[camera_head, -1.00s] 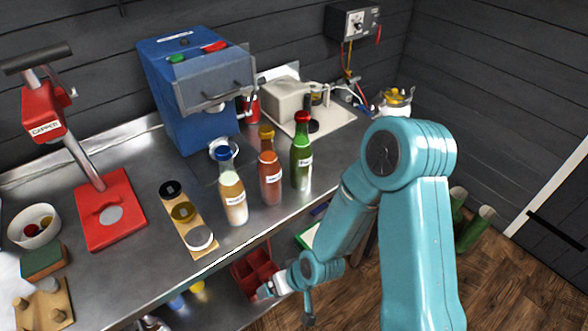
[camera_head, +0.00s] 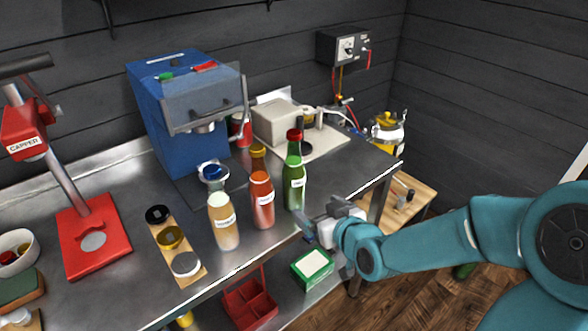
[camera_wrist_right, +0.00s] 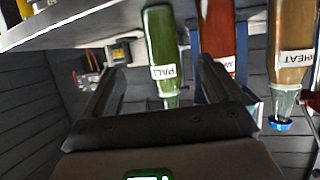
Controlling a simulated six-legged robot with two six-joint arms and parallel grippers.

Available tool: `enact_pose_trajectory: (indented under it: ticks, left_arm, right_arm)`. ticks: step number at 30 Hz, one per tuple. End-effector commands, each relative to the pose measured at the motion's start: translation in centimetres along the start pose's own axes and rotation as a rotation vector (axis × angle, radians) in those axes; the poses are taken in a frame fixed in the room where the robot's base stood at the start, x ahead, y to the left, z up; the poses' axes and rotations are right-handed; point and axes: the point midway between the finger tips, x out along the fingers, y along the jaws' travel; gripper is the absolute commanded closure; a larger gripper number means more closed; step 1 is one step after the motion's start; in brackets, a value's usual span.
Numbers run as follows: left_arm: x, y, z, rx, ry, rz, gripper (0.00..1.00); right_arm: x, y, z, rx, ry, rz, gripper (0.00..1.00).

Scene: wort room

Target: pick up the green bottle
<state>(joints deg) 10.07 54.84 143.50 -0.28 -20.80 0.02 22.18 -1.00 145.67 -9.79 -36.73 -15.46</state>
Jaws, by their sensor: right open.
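The green bottle (camera_head: 294,188) with a dark red cap stands upright on the steel counter near its front edge, rightmost of three bottles. My right gripper (camera_head: 308,229) is just in front and to the right of its base, by the counter edge, open and empty. In the right wrist view, where things appear upside down, the green bottle (camera_wrist_right: 161,45) shows beyond the gap between the open fingers (camera_wrist_right: 160,75), apart from them. My left gripper is out of view.
A red bottle (camera_head: 262,200) stands close left of the green one, and a pale bottle (camera_head: 222,222) further left. A blue machine (camera_head: 180,110) stands behind. A red crate (camera_head: 250,303) and green box (camera_head: 312,268) are below the counter edge.

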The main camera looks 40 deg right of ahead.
Motion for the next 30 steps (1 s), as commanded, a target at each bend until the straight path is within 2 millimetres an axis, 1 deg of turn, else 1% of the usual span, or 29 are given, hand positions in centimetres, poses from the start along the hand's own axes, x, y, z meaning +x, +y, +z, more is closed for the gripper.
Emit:
enact_pose_trajectory:
  ticks: [1, 3, 5, 11, 12, 16, 18, 22, 25, 30]
  left_arm:
    - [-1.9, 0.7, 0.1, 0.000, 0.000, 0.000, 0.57]
    - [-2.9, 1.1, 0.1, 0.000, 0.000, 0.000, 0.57]
    - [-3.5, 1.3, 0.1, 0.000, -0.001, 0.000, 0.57]
    - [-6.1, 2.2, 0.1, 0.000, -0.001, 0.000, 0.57]
    - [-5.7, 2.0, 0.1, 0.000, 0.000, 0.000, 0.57]
    - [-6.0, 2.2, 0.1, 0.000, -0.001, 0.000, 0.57]
    - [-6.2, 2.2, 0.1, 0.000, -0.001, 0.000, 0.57]
    - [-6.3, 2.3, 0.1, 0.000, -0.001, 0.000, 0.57]
    - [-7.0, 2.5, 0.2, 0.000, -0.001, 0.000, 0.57]
    - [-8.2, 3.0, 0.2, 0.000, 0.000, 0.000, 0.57]
  right_arm:
    - [-0.1, -0.1, -0.6, 0.004, -0.008, -0.003, 0.08]
    - [0.2, -0.1, -0.5, 0.009, -0.006, -0.006, 0.08]
    - [1.0, -0.1, -0.5, 0.008, -0.005, -0.006, 0.08]
    - [3.1, -0.1, -0.3, 0.009, -0.004, -0.006, 0.08]
    - [4.4, -0.1, 0.1, 0.007, -0.001, -0.006, 0.08]
    - [7.0, -0.2, 0.1, 0.006, 0.000, -0.006, 0.08]
    - [7.9, -0.2, 0.1, 0.006, 0.001, -0.006, 0.08]
    - [8.8, -0.2, 0.1, 0.006, 0.002, -0.005, 0.08]
    - [9.7, -0.2, 0.0, 0.006, 0.000, -0.006, 0.08]
    - [12.3, -0.2, 0.0, 0.006, 0.001, -0.005, 0.08]
